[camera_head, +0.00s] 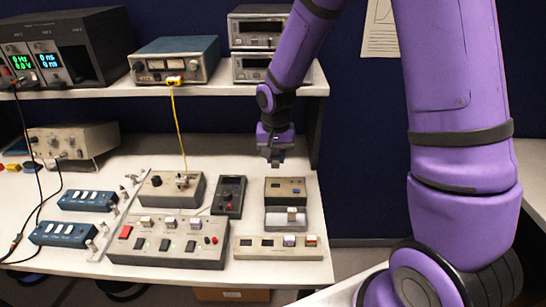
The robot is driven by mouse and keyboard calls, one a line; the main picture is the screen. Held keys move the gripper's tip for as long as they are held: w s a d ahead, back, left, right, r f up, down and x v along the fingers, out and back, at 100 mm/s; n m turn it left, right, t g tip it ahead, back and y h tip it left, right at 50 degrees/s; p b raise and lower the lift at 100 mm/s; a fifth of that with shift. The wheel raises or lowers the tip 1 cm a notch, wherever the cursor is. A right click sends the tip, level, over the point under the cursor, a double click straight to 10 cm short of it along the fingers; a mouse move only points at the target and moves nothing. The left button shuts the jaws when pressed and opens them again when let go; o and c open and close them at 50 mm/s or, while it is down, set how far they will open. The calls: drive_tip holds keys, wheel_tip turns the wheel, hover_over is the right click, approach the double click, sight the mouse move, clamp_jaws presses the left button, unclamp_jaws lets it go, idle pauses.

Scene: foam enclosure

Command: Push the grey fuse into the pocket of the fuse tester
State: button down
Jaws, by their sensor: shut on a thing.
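My gripper (274,160) hangs at the end of the purple arm, pointing down above the back of the bench. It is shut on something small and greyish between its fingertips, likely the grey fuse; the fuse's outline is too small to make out. Just in front of and below it stands a grey box with a brown top panel (284,192), probably the fuse tester. My gripper is apart from this box. I cannot make out the pocket clearly.
A grey holder (284,225) with a pale cylinder stands in front of that box, then a long beige strip (262,254) with small blocks. A dark handheld meter (229,197) and a switch panel (165,255) lie left. A shelf (215,90) with instruments overhangs the back.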

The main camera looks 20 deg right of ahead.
sight(276, 168)
drive_tip(key=shift+f, duration=0.1)
drive_tip(key=shift+f, duration=2.8)
drive_tip(key=shift+f, duration=1.6)
drive_tip(key=c, duration=0.9)
unclamp_jaws()
drive_tip(key=shift+o, duration=0.2)
wheel_tip(276, 168, up, 11)
drive_tip(key=shift+f, duration=0.1)
